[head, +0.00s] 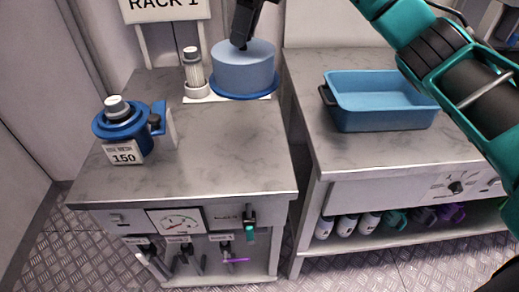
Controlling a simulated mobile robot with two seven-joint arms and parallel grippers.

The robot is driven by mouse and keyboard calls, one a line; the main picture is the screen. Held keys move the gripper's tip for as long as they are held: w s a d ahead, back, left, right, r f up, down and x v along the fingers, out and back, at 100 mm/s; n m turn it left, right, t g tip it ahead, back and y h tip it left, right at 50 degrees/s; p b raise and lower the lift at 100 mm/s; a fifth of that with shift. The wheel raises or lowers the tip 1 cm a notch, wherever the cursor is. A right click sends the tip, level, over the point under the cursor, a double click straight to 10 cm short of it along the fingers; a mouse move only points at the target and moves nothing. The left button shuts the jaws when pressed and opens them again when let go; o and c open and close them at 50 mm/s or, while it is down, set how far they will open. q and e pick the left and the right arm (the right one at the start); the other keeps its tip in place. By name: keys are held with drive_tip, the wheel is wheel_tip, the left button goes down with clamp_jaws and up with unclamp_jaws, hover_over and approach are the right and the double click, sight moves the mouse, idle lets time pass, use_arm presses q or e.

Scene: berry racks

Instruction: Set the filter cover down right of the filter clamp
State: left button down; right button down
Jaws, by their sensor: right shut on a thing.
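The filter cover (243,73) is a light blue cylinder with a darker blue rim at its bottom. It is upright at the back right of the left counter (220,140). My right gripper (240,44) is shut on its top from above. I cannot tell whether the rim touches the counter. A blue ring-shaped device (122,125) with a grey knob, a black side knob and a "150" label stands at the left; it may be the filter clamp, but I cannot tell. A white ribbed filter (194,72) stands just left of the cover. My left gripper is out of view.
A blue tray (380,122) sits on the right counter (350,152), across a narrow gap. A "RACK 1" sign (165,8) stands behind. The left counter's middle and front are clear. Bottles (346,226) stand on a shelf below the right counter.

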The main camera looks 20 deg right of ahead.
drive_tip(key=shift+d+f, duration=0.1)
drive_tip(key=shift+d, duration=0.05)
drive_tip(key=shift+s+f, duration=0.1)
drive_tip(key=shift+f, duration=0.3)
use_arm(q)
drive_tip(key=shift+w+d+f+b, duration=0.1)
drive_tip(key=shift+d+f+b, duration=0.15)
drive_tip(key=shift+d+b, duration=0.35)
use_arm(e)
wheel_tip(320, 180, down, 19)
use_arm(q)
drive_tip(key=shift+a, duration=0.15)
use_arm(e)
drive_tip(key=shift+f, duration=0.1)
drive_tip(key=shift+f, duration=0.1)
drive_tip(key=c, duration=0.8)
unclamp_jaws()
